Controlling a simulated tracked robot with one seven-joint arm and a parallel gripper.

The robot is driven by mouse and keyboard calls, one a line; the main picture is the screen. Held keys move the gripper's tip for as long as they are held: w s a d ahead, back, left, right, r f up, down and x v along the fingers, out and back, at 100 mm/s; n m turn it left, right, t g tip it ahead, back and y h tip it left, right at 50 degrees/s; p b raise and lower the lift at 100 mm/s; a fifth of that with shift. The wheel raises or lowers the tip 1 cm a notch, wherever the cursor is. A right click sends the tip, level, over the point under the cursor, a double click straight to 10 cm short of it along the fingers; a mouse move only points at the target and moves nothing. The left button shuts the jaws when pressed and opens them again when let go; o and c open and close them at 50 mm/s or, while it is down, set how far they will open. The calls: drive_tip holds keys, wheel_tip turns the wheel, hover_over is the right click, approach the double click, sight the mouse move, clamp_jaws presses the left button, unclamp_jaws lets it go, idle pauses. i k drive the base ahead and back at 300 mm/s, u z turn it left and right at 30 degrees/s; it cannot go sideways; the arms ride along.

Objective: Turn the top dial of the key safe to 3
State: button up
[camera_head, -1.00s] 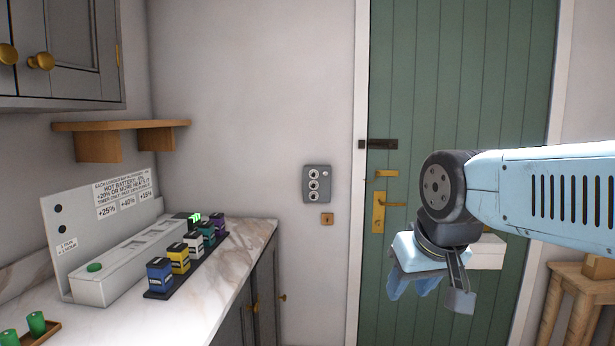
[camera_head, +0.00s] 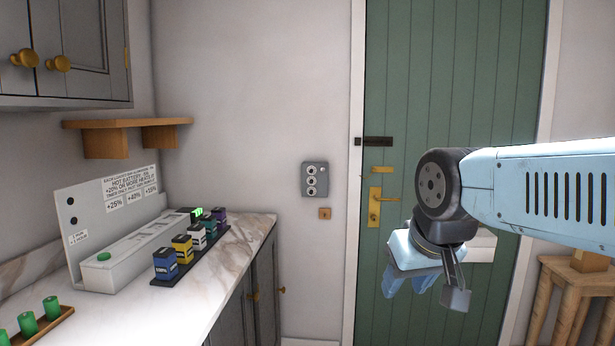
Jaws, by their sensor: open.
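The key safe (camera_head: 326,178) is a small grey box on the white wall, left of the green door. Its dials form a vertical column. The top dial (camera_head: 311,170) is a small round knob; its number is too small to read. My gripper (camera_head: 421,290) hangs below my arm's wheel-like joint, in front of the door, to the right of and lower than the key safe. It is open and apart from the safe, and I see nothing in it.
A marble counter (camera_head: 215,285) at left holds a charger panel (camera_head: 100,210) and several coloured batteries (camera_head: 188,248). A wooden shelf (camera_head: 128,123) is above. The green door (camera_head: 420,110) has a brass handle. A wooden stool (camera_head: 560,290) stands right.

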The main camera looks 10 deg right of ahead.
sight(311, 170)
drive_tip(key=k, duration=0.35)
drive_tip(key=u, duration=0.05)
drive_tip(key=i, duration=1)
drive_tip(key=z, duration=0.7)
drive_tip(key=i, duration=0.4)
drive_tip(key=z, duration=0.25)
drive_tip(key=k, duration=0.8)
drive_tip(key=z, duration=0.2)
drive_tip(key=i, duration=0.8)
drive_tip(key=u, duration=0.1)
